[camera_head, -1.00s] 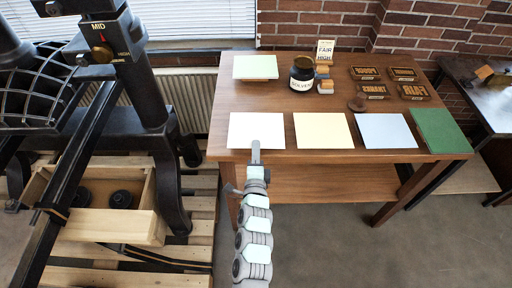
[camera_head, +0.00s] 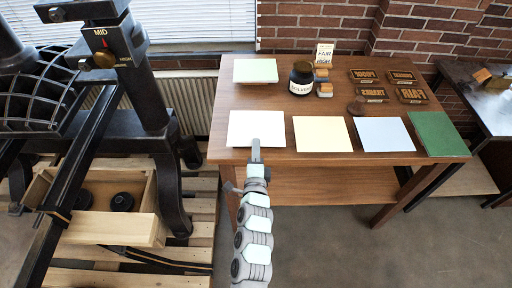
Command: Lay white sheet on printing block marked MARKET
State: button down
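The white sheet (camera_head: 255,129) lies flat at the front left of the wooden table (camera_head: 300,176). My gripper (camera_head: 256,145) is at the sheet's front edge and overlaps it in the picture. It is seen from behind, so its finger opening and any contact with the sheet are hidden. Several dark printing blocks with raised tan, mirrored letters lie at the back right of the table. The front-left block (camera_head: 370,95) carries a longer word that may be MARKET, but it is too small to read surely. Beside it lies another block (camera_head: 411,96).
Cream (camera_head: 322,134), pale blue (camera_head: 383,134) and green (camera_head: 437,134) sheets lie right of the white one. A large black press (camera_head: 150,90) is at left.

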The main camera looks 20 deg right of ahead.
jog(key=shift+s+r, duration=0.1)
jog(key=s+a+r+p, duration=0.2)
jog(key=s, duration=0.4)
jog(key=shift+a+r, duration=0.4)
jog(key=shift+s, duration=0.1)
dwell(0.5)
jog(key=s+a+r+n+y, duration=0.2)
jog(key=s+a+y, duration=0.1)
jog(key=a, duration=0.6)
jog(key=s+a+r+n+t+y, duration=0.1)
jog(key=a+y, duration=0.3)
jog(key=a, duration=0.6)
jog(key=shift+s+r+n+t, duration=0.3)
jog(key=shift+s+r+n, duration=0.3)
jog(key=shift+s+n, duration=0.3)
